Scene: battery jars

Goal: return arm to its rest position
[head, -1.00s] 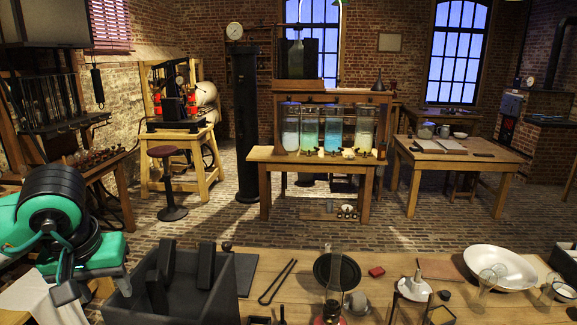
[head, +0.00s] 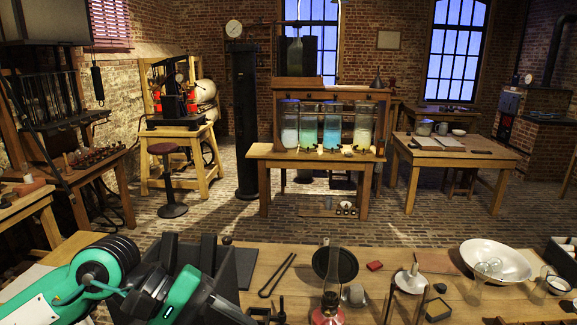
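My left arm (head: 100,265) is green and black and comes in at the lower left. It reaches over a dark crate (head: 238,268) with black upright slabs (head: 208,254) in it. The dark end of this arm, my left gripper (head: 226,311), is at the bottom edge over the crate's front. Its fingers do not show clearly against the dark crate, so I cannot see whether it is open or holds anything. My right gripper is not in view. The battery jars (head: 333,127) stand in a row on a wooden stand across the room.
The wooden table (head: 400,262) in front holds tongs (head: 277,275), a dark round pan (head: 346,264), a red-based lamp (head: 328,312), a white dish (head: 495,262) and glassware (head: 556,284). A stool (head: 171,180) stands on the open brick floor (head: 222,215).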

